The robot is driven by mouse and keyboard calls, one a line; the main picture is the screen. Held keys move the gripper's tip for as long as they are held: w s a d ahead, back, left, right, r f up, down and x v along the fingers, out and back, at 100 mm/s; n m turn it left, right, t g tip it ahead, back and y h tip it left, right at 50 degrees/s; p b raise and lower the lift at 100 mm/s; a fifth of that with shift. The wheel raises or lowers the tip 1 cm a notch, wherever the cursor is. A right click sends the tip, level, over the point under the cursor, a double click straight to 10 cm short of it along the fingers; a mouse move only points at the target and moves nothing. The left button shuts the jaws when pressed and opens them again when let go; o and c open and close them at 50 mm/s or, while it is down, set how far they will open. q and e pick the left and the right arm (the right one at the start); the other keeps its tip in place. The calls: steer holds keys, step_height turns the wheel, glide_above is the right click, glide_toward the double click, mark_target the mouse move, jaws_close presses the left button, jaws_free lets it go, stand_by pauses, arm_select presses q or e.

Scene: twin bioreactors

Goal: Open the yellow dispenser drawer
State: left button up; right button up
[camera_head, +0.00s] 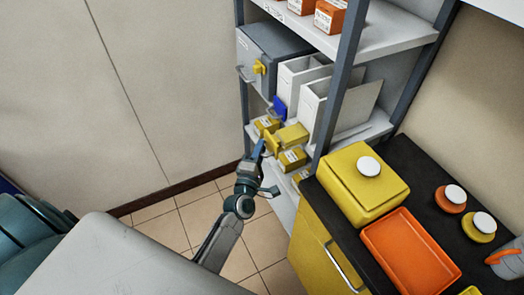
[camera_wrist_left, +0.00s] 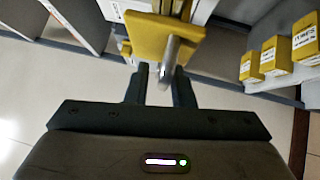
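The yellow dispenser drawer (camera_head: 292,135) shows on the lower shelf in the head view, among small yellow boxes. In the left wrist view its yellow front panel (camera_wrist_left: 165,38) is straight ahead, with a grey metal bar handle (camera_wrist_left: 171,58) on it. My left gripper (camera_head: 264,168) is right in front of the drawer. In the wrist view its two dark fingers (camera_wrist_left: 160,85) are apart, with the handle's lower end between them. A gap shows on the left of the handle; contact on the right side is unclear. My right gripper is in neither view.
Labelled yellow boxes (camera_wrist_left: 275,55) stand close on the right in the wrist view. White holders (camera_head: 303,75) and a grey cabinet (camera_head: 272,52) stand on the shelf. A dark counter with a yellow container (camera_head: 362,185) and orange tray (camera_head: 408,255) is at right. The tiled floor is clear.

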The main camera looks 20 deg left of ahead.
arm_select(q)
steer(key=shift+f, duration=0.1)
steer(key=s+d+f+b, duration=0.1)
steer(key=s+b, duration=0.4)
steer(key=s, duration=0.5)
steer(key=shift+s+d+f, duration=0.15)
steer(key=shift+s, duration=0.15)
